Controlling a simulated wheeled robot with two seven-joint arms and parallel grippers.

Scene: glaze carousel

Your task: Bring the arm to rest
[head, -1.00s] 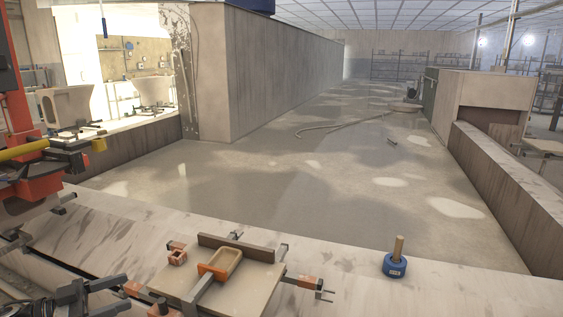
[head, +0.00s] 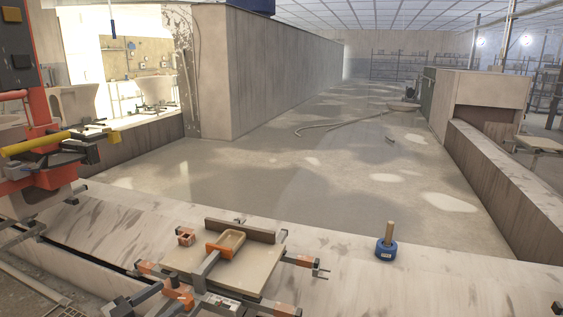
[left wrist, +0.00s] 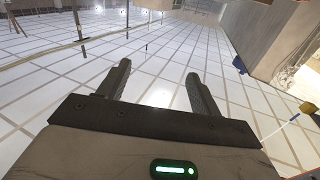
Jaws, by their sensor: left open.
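My left gripper (left wrist: 158,69) shows in the left wrist view, with its two dark fingers apart and nothing between them. In the head view I cannot clearly pick out the left gripper among the dark parts at the lower left. My right gripper is in neither view.
A tan board (head: 182,260) with clamps lies on the pale bench (head: 455,285). A blue weight (head: 386,251) with a wooden handle stands right. A red-orange frame (head: 45,185) rises left.

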